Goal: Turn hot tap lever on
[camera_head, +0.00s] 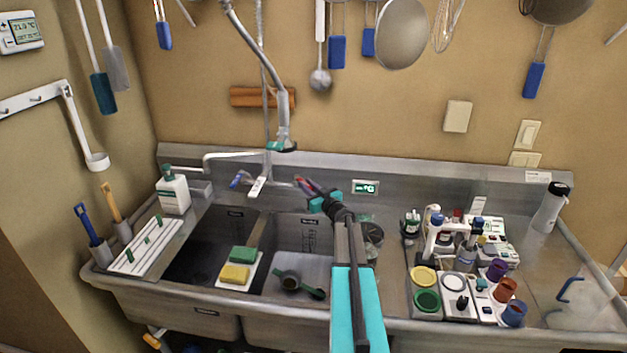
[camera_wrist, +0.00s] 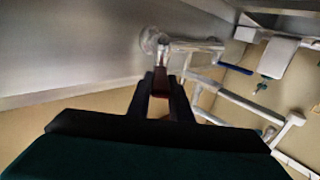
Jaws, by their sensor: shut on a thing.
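The hot tap lever (camera_head: 300,182) is the red-tipped handle right of the faucet at the back of the sink. My gripper (camera_head: 312,187) reaches it from the right and front. In the wrist view my gripper (camera_wrist: 161,85) has its two dark fingers shut on the reddish-brown lever (camera_wrist: 160,76), and the fingers hide part of it. The blue-tipped cold lever (camera_head: 238,179) is left of the faucet, apart from my gripper. The faucet's spout (camera_head: 230,155) points left. I cannot tell whether water runs.
A hanging sprayer (camera_head: 283,120) is above the faucet. Bottles and coloured cups (camera_head: 506,289) crowd the right counter. A soap bottle (camera_head: 173,192) stands at the left. Utensils hang on the wall.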

